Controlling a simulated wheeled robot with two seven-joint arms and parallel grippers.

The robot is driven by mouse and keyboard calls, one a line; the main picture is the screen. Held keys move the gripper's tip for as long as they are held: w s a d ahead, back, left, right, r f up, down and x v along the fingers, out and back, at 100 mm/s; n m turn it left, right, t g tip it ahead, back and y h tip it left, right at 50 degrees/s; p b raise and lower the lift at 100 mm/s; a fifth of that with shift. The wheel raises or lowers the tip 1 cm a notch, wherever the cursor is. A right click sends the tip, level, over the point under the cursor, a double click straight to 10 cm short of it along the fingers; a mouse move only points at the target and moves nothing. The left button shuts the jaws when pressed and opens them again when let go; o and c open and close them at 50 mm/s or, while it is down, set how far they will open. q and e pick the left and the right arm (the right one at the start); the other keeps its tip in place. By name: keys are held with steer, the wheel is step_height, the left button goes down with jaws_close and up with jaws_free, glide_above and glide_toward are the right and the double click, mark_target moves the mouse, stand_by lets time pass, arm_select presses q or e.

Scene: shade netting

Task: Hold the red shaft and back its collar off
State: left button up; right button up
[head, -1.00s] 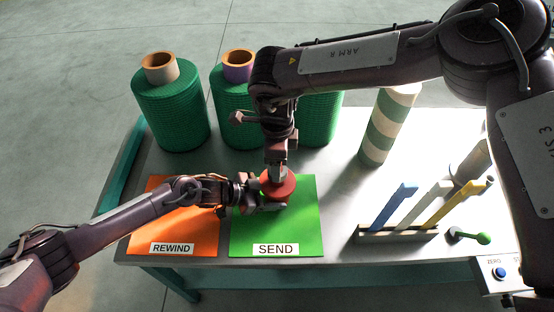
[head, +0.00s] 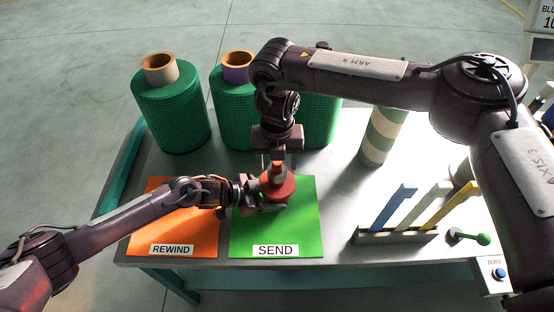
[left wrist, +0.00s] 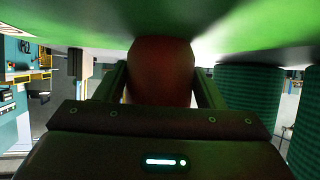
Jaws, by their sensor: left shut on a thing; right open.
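The red shaft (head: 282,190) stands upright above the green SEND mat, with a wide red disc showing. It also shows dark red between the fingers in the left wrist view (left wrist: 162,72). My left gripper (head: 264,202) comes in from the left and is shut on the shaft below the disc. A small grey collar (head: 279,169) sits at the top of the shaft. My right gripper (head: 277,160) points down right over the collar, its fingers open to either side; whether they touch it I cannot tell.
The orange REWIND mat (head: 150,222) lies left of the green SEND mat (head: 302,232). Green netting rolls (head: 170,115) and a striped roll (head: 382,138) stand behind. A rack (head: 398,236) with blue, white and yellow tools and a green-knobbed piece (head: 483,239) stand at right.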

mark_target(277, 183)
arm_select(q)
steer(key=shift+a+f, duration=0.25)
arm_select(e)
steer(key=shift+f, duration=0.15)
arm_select(q)
steer(key=shift+w, duration=0.1)
arm_select(e)
steer(key=shift+f, duration=1.15)
steer(key=shift+c, duration=0.2)
steer(key=c, duration=1.2)
steer(key=shift+n, duration=0.6)
steer(key=o, duration=1.4)
steer(key=shift+r, duration=0.15)
